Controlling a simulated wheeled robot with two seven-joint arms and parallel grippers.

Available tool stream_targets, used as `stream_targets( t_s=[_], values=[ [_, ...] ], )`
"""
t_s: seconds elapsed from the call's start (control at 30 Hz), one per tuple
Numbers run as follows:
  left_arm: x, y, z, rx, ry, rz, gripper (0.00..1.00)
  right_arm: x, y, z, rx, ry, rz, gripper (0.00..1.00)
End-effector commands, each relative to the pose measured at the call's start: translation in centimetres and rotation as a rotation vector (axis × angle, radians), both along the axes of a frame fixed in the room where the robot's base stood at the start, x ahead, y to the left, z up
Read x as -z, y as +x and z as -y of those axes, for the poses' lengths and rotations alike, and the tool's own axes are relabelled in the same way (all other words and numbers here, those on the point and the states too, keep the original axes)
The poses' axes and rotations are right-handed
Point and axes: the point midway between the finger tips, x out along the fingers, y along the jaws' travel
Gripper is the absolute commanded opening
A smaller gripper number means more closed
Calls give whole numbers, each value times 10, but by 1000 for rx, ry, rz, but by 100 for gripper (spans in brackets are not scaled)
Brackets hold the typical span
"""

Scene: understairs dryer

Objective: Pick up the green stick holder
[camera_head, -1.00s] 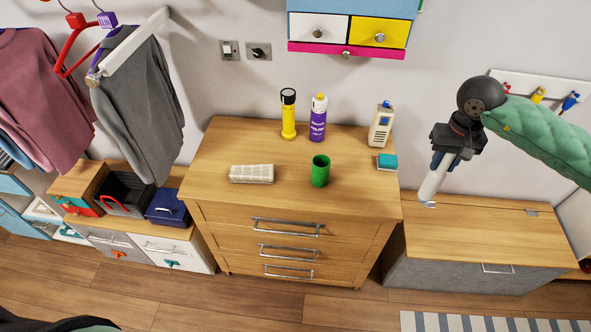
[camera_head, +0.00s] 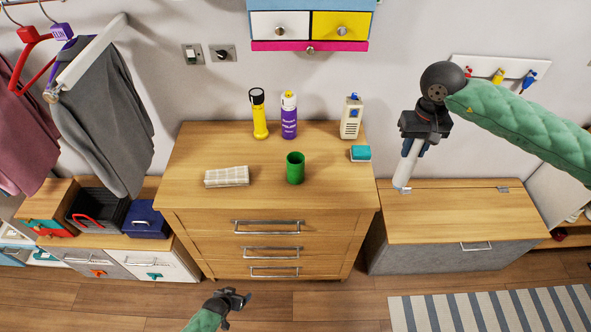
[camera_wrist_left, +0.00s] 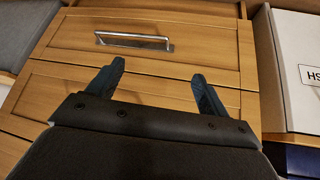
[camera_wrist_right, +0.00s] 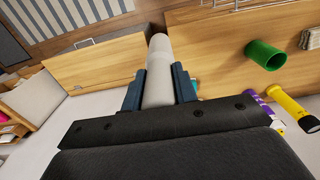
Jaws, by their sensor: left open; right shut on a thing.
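The green stick holder (camera_head: 295,168) is an open green cup standing upright on the wooden dresser top (camera_head: 240,205). It also shows in the right wrist view (camera_wrist_right: 265,56). My left gripper (camera_head: 236,298) is open and empty, low in front of the dresser and well below the holder; its wrist view shows drawer fronts between the fingers (camera_wrist_left: 155,85). My right gripper (camera_head: 416,141) is shut on a white cylinder (camera_head: 406,166), also between the fingers in the right wrist view (camera_wrist_right: 158,72). It is held above the bench, right of the dresser.
On the dresser, a folded cloth (camera_head: 227,177) lies left of the holder. A yellow flashlight (camera_head: 259,115), purple spray can (camera_head: 289,116), beige device (camera_head: 351,118) and teal sponge (camera_head: 360,153) stand behind and right. A bench (camera_head: 455,225) stands to the right.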

Motion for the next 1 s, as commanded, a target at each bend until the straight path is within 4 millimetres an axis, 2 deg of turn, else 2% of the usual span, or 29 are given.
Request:
stream_targets(
  t_s=[0.03, 0.2, 0.4, 0.6, 0.9, 1.0],
  values=[
    [-18, 13, 6, 10, -15, 23, 79, 0, 0, 0, 0, 0, 0, 0],
    [-80, 47, 31, 45, -74, 88, 79, 0, 0, 0, 0, 0, 0, 0],
    [-157, 74, 66, 98, -150, 157, 79, 0, 0, 0, 0, 0, 0, 0],
    [-236, 84, 101, 160, -231, 212, 79, 0, 0, 0, 0, 0, 0, 0],
    [-355, 79, 153, 269, -345, 287, 79, 0, 0, 0, 0, 0, 0, 0],
    [-392, 91, 165, 301, -349, 331, 79, 0, 0, 0, 0, 0, 0, 0]
  ],
)
